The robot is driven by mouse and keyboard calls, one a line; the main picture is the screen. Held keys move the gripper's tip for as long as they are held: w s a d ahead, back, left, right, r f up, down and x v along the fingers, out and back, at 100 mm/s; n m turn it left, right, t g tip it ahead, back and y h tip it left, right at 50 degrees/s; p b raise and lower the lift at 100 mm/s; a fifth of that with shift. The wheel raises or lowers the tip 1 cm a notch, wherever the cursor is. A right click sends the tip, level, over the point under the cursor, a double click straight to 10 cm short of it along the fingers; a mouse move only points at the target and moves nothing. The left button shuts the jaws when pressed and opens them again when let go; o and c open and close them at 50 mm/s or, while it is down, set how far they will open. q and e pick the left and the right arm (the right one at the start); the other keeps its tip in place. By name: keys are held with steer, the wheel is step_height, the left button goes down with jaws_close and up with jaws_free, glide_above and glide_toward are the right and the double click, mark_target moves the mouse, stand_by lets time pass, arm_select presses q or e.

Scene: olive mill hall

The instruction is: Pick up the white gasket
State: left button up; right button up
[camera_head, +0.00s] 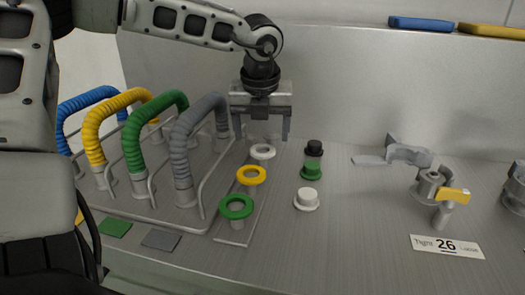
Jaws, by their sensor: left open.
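The white gasket (263,152) is a flat ring at the far end of a row of rings on a narrow metal strip. A yellow gasket (251,175) and a green gasket (236,207) are nearer along the same strip. My left gripper (262,138) points down above and around the white gasket's far side, its two fingers apart. Nothing shows between the fingers. Whether the fingers are level with the ring is hard to tell. My right gripper is not in view.
Blue, yellow, green and grey hoses (182,150) arch over a metal rack at left. Black, green and white plugs (307,199) stand right of the strip. Valve fittings (430,185) and a label card (447,246) lie further right. The wall is behind.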

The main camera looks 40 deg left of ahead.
mark_target(262, 152)
arm_select(q)
steer(key=x, duration=0.3)
steer(key=shift+d+f, duration=0.1)
steer(key=shift+f, duration=0.15)
steer(key=shift+c, duration=0.4)
steer(key=c, duration=1)
steer(key=shift+r, duration=0.1)
